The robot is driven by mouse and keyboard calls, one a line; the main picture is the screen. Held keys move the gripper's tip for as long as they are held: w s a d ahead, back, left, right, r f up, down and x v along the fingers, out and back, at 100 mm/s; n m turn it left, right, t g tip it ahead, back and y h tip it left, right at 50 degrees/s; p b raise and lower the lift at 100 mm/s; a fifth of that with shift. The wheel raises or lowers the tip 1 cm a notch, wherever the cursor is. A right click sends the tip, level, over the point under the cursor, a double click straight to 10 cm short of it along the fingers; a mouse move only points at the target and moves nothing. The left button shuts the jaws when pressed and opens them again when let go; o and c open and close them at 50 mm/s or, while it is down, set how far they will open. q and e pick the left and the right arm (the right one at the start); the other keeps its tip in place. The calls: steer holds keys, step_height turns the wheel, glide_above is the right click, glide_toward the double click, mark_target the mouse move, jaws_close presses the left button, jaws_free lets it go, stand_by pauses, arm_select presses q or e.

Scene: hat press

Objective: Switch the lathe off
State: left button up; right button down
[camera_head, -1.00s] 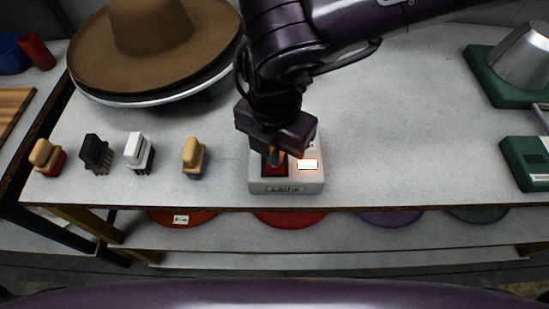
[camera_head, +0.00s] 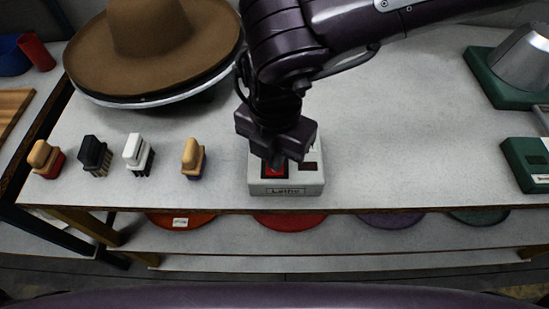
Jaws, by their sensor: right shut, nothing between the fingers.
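The lathe switch box (camera_head: 288,189) is a small pale box labelled "Lathe" near the front edge of the table. Its red button (camera_head: 274,171) is partly covered by my right gripper (camera_head: 276,163). To the right of the button, a small window lamp (camera_head: 308,166) is dark. My right gripper is shut and empty, its fingertips pointing down at the red button and seeming to touch it. My left gripper is not in view.
Several brushes stand left of the box, among them a wooden-handled one (camera_head: 192,159). A brown hat (camera_head: 150,50) lies at the back left. Green machine parts (camera_head: 526,163) stand at the right edge. The table is clear between box and machine.

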step_height(320, 180, up, 7)
steer(key=p, duration=0.5)
steer(key=shift+f, duration=0.2)
stand_by(0.5)
